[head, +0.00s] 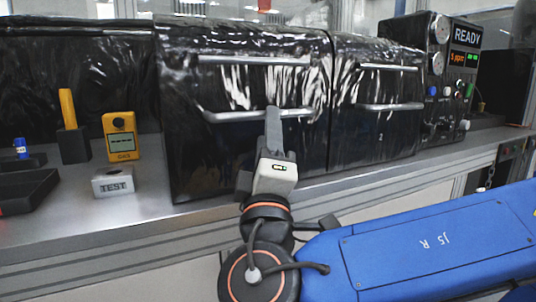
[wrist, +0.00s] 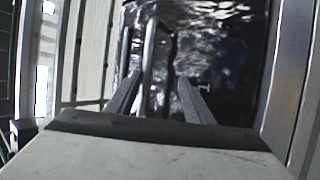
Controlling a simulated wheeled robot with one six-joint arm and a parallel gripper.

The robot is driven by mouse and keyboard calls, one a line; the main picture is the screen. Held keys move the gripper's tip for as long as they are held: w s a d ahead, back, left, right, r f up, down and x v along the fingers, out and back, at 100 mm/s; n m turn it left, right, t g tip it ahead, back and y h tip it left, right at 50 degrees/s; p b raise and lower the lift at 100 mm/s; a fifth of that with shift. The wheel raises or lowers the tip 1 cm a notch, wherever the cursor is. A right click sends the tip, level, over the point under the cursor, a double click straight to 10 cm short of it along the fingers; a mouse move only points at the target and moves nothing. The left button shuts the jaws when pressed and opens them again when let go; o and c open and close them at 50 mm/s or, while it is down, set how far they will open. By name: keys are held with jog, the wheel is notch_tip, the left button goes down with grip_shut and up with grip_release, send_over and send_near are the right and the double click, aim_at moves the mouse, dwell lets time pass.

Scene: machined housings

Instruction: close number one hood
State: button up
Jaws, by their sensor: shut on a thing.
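The number one hood (head: 250,160) is the large black glossy front at the left of two; the one beside it bears a small 2. It has an upper bar and a lower silver handle (head: 225,117). My gripper (head: 273,112) is at the lower handle, shut on it near its middle. In the wrist view the handle (wrist: 150,45) runs between the two fingers of my gripper (wrist: 160,78), with the dark hood surface (wrist: 225,50) behind. The fingers hide part of the handle. I cannot tell whether the hood is fully closed.
The second hood (head: 375,125) stands close on the right, then a control panel (head: 455,75) reading READY. On the bench at left are a yellow gas meter (head: 122,137), a TEST block (head: 113,182), a yellow-topped tool (head: 70,125) and a dark tray (head: 25,192).

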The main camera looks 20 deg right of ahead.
jog(key=v, duration=0.6)
jog(key=shift+s+a+f, duration=0.15)
jog(key=shift+s+f, duration=0.05)
jog(key=shift+s, duration=0.1)
dwell(0.3)
dwell(0.4)
